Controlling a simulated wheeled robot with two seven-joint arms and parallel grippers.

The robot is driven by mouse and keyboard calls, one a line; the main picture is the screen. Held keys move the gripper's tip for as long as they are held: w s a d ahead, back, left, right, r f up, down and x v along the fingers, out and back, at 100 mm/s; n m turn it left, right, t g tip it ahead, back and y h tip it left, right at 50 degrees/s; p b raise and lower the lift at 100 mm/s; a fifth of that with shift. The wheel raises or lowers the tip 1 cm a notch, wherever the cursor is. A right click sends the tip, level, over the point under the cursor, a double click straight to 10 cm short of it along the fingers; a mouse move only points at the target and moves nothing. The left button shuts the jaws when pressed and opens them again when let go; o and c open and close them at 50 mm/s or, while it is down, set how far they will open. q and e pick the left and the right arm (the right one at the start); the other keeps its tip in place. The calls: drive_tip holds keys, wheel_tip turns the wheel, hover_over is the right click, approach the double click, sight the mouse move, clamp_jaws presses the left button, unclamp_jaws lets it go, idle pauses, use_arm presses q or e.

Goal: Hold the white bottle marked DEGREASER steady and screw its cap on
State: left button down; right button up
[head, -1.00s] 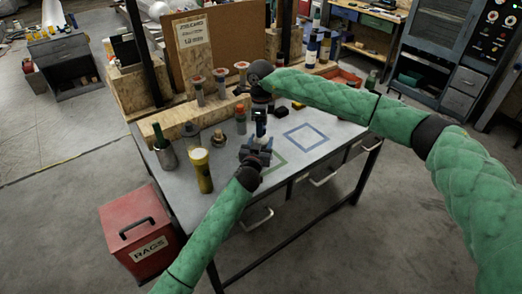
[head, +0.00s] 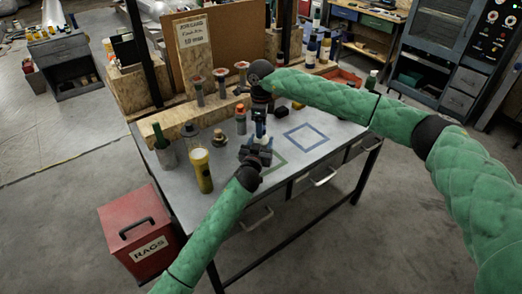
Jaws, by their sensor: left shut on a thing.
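My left gripper (head: 257,152) is low over the front part of the table and is shut on a small white thing, likely the white bottle (head: 265,141). Its marking cannot be read, and the jaws hide most of it. My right gripper (head: 261,106) points down from above, just over the left one. A blue part (head: 260,129) shows between the two grippers; I cannot tell whether it is the cap or part of the gripper. Whether the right jaws are open or shut is too small to see.
A yellow flashlight-like object (head: 201,170), a grey bottle with a green neck (head: 163,148) and an orange-topped bottle (head: 241,120) stand left of the grippers. A blue square outline (head: 305,137) on the right of the table is empty. A red RAGS box (head: 140,230) stands on the floor.

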drive_tip(key=shift+r, duration=0.1)
wheel_tip(320, 180, up, 12)
idle(0.7)
use_arm(q)
drive_tip(key=shift+c, duration=2.4)
unclamp_jaws()
drive_tip(key=b+v, duration=0.2)
drive_tip(key=v, duration=0.4)
drive_tip(key=shift+s+a+f+b, duration=0.1)
drive_tip(key=shift+s+b, duration=0.25)
drive_tip(key=shift+s, duration=0.05)
drive_tip(key=shift+s+a, duration=0.1)
drive_tip(key=shift+s, duration=0.35)
use_arm(e)
drive_tip(key=shift+f, duration=1.55)
